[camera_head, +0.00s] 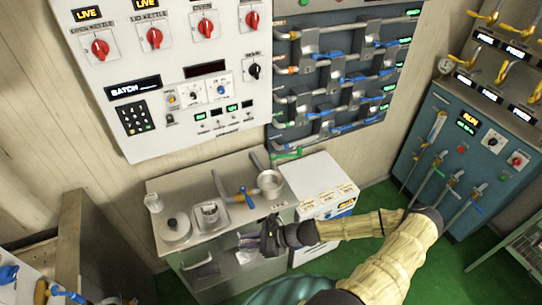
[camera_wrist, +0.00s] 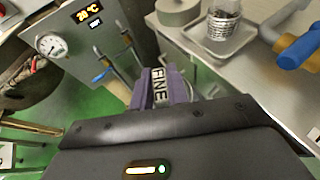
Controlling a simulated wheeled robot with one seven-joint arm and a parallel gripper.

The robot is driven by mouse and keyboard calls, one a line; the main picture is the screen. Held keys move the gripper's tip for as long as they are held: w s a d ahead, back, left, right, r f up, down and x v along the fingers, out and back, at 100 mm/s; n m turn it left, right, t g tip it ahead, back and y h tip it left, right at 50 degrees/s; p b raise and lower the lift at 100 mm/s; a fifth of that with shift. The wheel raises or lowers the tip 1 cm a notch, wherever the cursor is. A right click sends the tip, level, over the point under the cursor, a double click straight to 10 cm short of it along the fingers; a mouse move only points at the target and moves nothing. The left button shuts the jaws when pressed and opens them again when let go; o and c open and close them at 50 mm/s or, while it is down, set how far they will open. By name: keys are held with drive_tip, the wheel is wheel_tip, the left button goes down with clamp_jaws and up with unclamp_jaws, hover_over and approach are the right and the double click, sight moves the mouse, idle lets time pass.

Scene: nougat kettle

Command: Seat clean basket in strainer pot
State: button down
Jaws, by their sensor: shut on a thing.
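My gripper (camera_head: 268,238) is in front of the steel counter's front edge, at the right part of the cabinet. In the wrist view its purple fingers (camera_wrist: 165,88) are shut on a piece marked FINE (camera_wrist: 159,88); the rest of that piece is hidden. A metal container with a perforated or mesh look (camera_wrist: 222,22) stands upright in a shallow tray (camera_wrist: 204,50) on the counter, apart from my gripper. It also shows in the head view (camera_head: 210,210). I cannot tell for sure which vessel is the strainer pot.
A white labelled cabinet (camera_head: 318,180) stands to the right. Green floor (camera_head: 385,197) is open beyond it.

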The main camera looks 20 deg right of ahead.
drive_tip(key=w+d+r+m+t+h+b, duration=0.2)
drive_tip(key=w+d+m+t+h+b, duration=0.3)
drive_tip(key=w+d+m+t+h, duration=0.3)
drive_tip(key=w+d+m+h, duration=0.3)
drive_tip(key=d+m+h, duration=0.1)
drive_tip(key=m, duration=0.1)
drive_tip(key=shift+w+d+r+b, duration=0.2)
drive_tip(key=shift+w+r+b, duration=0.05)
drive_tip(key=shift+w+b, duration=0.15)
